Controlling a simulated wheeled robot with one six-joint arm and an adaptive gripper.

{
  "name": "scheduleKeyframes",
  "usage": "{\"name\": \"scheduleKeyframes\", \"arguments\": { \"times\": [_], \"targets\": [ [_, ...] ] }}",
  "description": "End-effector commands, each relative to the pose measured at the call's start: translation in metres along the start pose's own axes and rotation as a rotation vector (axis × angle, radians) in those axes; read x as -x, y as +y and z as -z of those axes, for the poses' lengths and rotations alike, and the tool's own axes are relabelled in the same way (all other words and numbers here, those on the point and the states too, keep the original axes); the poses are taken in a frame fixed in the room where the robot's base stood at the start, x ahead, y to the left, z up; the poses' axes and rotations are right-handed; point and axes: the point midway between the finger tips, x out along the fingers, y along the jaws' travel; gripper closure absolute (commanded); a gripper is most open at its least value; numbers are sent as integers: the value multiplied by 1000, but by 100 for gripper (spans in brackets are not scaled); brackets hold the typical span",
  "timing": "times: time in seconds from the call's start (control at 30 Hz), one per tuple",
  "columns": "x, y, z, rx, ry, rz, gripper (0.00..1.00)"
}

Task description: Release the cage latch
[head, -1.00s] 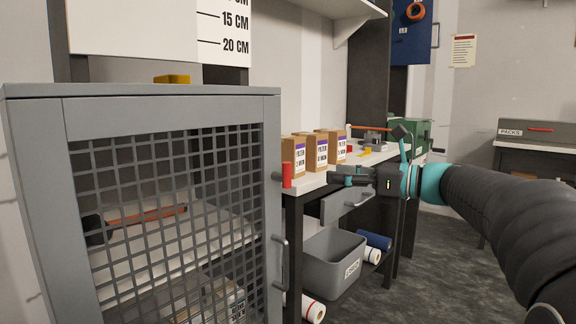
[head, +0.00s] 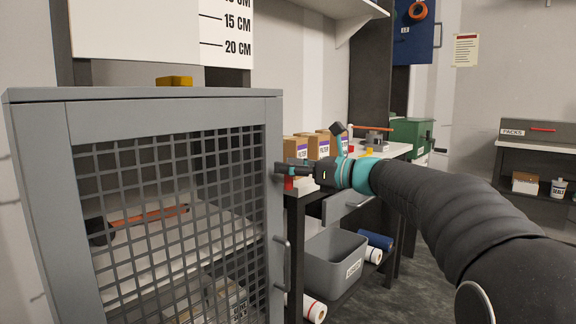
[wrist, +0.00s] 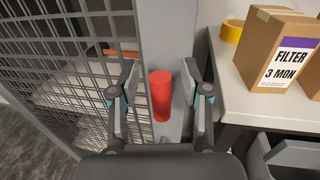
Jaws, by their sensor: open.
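The cage (head: 160,106) is a grey frame with a mesh door, closed, at the left of the head view. Its red cylindrical latch grip (wrist: 161,97) stands at the right edge of the door frame. In the head view only a little red (head: 289,184) shows below my gripper (head: 284,169). In the wrist view my gripper (wrist: 160,72) is open, with one finger on each side of the red grip. Gaps show between the fingers and the grip. A grey D-shaped door handle (head: 286,262) is lower on the same edge.
A bench with filter boxes (head: 318,146) stands just right of the cage; its edge is close to my gripper in the wrist view. A grey bin (head: 332,262) and rolls are below. An orange-handled tool (head: 150,214) lies inside the cage.

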Motion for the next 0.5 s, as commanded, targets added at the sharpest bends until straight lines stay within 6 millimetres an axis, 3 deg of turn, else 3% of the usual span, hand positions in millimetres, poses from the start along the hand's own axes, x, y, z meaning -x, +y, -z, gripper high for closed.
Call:
{"name": "scheduleKeyframes", "arguments": {
  "times": [0.37,0.5],
  "targets": [
    [-6,0,0,0,0,0,52],
    [-6,0,0,0,0,0,85]
  ]
}}
